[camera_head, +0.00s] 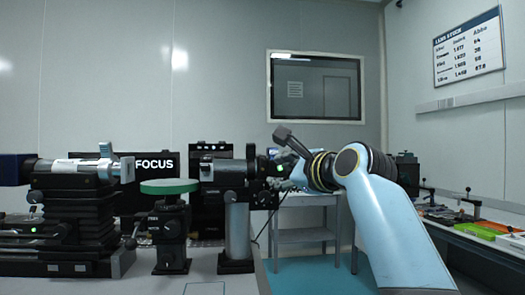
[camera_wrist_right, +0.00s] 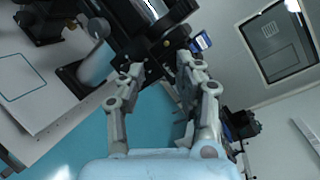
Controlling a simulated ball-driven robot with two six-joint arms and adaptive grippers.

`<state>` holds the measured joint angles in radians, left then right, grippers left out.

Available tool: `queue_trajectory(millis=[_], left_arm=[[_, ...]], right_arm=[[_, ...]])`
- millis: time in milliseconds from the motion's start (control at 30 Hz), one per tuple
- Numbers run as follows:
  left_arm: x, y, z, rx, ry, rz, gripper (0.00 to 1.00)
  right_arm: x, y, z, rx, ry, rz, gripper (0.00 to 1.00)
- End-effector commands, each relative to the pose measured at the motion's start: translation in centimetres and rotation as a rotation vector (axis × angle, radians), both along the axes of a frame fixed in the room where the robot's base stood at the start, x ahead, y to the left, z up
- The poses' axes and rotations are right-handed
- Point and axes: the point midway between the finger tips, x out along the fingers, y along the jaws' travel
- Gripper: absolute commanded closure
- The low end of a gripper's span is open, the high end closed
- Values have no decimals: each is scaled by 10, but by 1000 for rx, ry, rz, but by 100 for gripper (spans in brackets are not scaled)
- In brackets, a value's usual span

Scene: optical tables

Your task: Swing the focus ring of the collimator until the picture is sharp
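The collimator (camera_head: 225,172) is a black tube on a grey post in the head view, with a wide dark ring (camera_head: 250,166) towards its right end. Its dark end also fills the top of the right wrist view (camera_wrist_right: 150,32). My right gripper (camera_head: 281,172) is at the collimator's right end. In the right wrist view its fingers (camera_wrist_right: 160,70) are apart, with the tips close to the dark collimator parts; I cannot tell whether they touch. A black screen (camera_head: 155,163) shows the white word FOCUS, partly hidden at its left. My left gripper is not in view.
A green round platform (camera_head: 169,186) on a black stand is left of the collimator. A bench with black stages and a white-and-silver tube (camera_head: 75,166) stands further left. A side bench (camera_head: 470,228) with small items runs along the right wall.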

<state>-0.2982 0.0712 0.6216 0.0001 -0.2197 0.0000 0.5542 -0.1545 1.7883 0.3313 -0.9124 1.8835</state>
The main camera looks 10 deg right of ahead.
Motion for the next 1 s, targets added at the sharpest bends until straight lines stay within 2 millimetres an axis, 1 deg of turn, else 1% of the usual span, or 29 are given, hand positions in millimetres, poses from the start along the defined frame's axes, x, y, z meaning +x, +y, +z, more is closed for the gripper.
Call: queue_trajectory(millis=[33, 100, 167, 267, 333, 600, 700, 833, 1000], left_arm=[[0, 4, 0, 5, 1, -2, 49], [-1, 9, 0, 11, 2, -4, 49], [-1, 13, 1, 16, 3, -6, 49], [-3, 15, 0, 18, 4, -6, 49], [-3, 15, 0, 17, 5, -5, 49], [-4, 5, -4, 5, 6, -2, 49], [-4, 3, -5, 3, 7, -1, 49], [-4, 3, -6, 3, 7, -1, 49], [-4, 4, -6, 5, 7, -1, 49]], right_arm=[[5, 5, 22, 71, -17, 4, 66], [10, 10, 40, 144, -24, 9, 66], [13, 13, 48, 176, -29, 12, 66], [22, 16, 50, 187, -28, 13, 66], [32, 20, 50, 186, -28, 13, 66], [81, 39, 49, 183, -27, 12, 66], [95, 45, 48, 183, -28, 11, 66], [106, 49, 49, 182, -28, 11, 66], [112, 51, 49, 181, -29, 10, 66]])
